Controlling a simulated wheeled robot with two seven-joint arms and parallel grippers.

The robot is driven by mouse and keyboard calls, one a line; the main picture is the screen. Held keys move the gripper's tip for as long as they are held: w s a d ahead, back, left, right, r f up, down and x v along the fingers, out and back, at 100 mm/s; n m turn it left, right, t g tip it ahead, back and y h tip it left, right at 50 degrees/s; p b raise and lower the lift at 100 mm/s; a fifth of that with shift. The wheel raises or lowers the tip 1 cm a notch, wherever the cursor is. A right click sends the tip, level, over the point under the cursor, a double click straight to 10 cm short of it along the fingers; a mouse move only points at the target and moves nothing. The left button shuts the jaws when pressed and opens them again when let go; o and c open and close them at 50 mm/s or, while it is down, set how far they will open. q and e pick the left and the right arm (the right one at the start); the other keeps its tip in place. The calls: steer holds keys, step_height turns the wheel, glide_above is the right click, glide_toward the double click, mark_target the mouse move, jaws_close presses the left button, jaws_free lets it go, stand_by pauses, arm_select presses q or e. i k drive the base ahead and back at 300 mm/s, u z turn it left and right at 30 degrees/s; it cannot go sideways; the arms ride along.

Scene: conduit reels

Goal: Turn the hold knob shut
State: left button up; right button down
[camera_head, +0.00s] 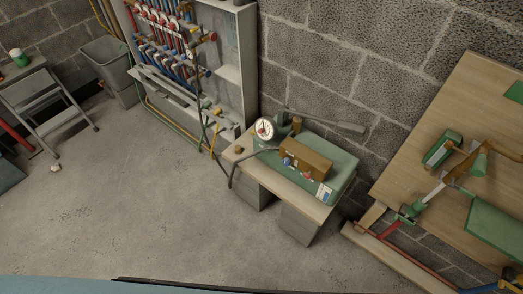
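A pressure test set stands on a small bench (321,209) in the middle of the view. It has a round white-faced gauge (265,129), a green case (343,163) and a brown block (308,157). Small coloured knobs (306,175), red and blue among them, sit on the near face of the block. They are too small for me to tell which is the hold knob or how it is turned. A grey lever handle (335,122) reaches right behind the block. Neither of my grippers is in view.
An open manifold cabinet (228,73) with red and blue valves stands behind left. A dark hose (203,122) runs from it towards the bench. A wooden board (417,152) with green tools is at the right. A stepladder (48,108) and grey bin (108,64) stand left. The front floor is clear.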

mark_target(286, 161)
steer(key=z, duration=0.05)
steer(key=i, duration=0.4)
steer(key=u, duration=2.35)
steer(key=i, duration=1.45)
steer(key=z, duration=3)
